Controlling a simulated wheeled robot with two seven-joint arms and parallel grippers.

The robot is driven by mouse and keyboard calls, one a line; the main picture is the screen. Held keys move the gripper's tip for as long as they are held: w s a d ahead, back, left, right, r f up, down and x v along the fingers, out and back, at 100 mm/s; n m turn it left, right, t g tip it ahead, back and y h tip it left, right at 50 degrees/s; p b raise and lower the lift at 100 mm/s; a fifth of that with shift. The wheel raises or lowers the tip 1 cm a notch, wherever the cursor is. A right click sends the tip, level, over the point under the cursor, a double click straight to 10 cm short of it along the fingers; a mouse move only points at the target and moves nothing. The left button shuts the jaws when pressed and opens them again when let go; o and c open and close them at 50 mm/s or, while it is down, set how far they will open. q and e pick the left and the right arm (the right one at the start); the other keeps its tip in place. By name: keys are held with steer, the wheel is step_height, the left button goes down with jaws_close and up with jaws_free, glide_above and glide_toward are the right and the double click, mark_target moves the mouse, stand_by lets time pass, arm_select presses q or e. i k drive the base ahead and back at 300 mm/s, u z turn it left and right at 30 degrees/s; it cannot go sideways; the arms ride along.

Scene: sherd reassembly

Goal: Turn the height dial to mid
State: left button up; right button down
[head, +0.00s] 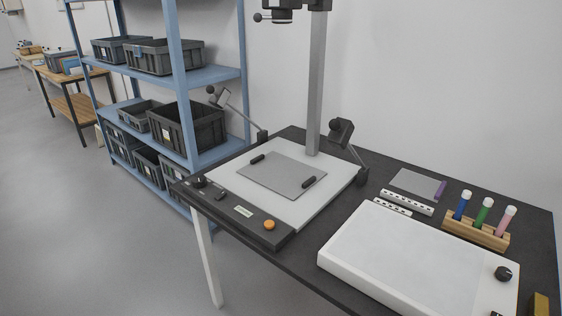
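Several dials show in the head view, and I cannot read which is the height dial. A small black dial (199,182) sits at the left end of the dark control strip (240,217) along the front of the copy stand. A larger black knob (503,273) sits at the right corner of the white light box (410,257). The stand's grey column (316,85) rises behind its white baseboard (325,186), with a dark camera head partly cut off at the top. Dial markings are too small to read. Neither of my grippers is in view.
An orange button (269,225) and a small display (243,211) are on the strip. Two lamps on arms flank the baseboard. A wooden rack (475,233) holds three coloured tubes; scale bars (406,202) lie nearby. A blue shelf (215,74) with grey crates stands left. The floor at left is clear.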

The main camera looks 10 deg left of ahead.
mark_target(198, 181)
steer(key=z, duration=3.85)
steer(key=k, duration=2.55)
steer(key=u, duration=0.8)
